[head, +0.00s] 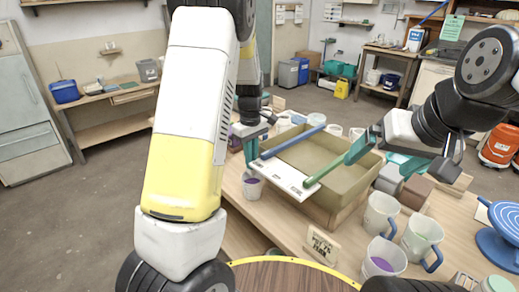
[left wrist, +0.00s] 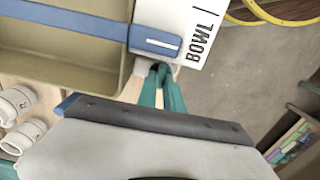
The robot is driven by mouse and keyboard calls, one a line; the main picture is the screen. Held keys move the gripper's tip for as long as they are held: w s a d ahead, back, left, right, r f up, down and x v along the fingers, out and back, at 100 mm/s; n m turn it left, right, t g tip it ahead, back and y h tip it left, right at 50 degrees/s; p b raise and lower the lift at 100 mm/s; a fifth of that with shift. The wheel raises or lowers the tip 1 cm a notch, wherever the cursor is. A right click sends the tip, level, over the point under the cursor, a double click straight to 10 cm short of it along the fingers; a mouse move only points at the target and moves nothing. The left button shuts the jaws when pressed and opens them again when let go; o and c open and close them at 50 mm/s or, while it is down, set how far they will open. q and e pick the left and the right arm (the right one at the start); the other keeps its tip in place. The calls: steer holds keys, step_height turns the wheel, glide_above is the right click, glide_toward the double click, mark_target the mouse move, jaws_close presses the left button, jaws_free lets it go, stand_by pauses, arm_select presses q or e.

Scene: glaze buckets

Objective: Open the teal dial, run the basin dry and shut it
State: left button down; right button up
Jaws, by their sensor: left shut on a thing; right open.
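The tan basin (head: 292,157) stands on the wooden table, with a white lettered board (head: 283,177) along its near left edge; the board also shows in the left wrist view (left wrist: 185,20). My left gripper (head: 250,152) is low at the basin's left corner. In the left wrist view its teal fingers (left wrist: 161,88) are shut on a small dark teal piece just outside the corner, seemingly the teal dial (left wrist: 159,68), which the fingers mostly hide. I cannot tell how far it is turned. My right gripper (head: 384,156) is open at the basin's right side.
A blue bar (head: 292,141) and a green bar (head: 330,170) reach across the basin to the board. A cup with purple content (head: 253,187) stands below the left corner.

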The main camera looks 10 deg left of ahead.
stand_by(0.3)
arm_select(q)
steer(key=c, duration=1.5)
jaws_free()
step_height(320, 180, up, 7)
steer(key=shift+f, duration=0.1)
steer(key=shift+r, duration=0.5)
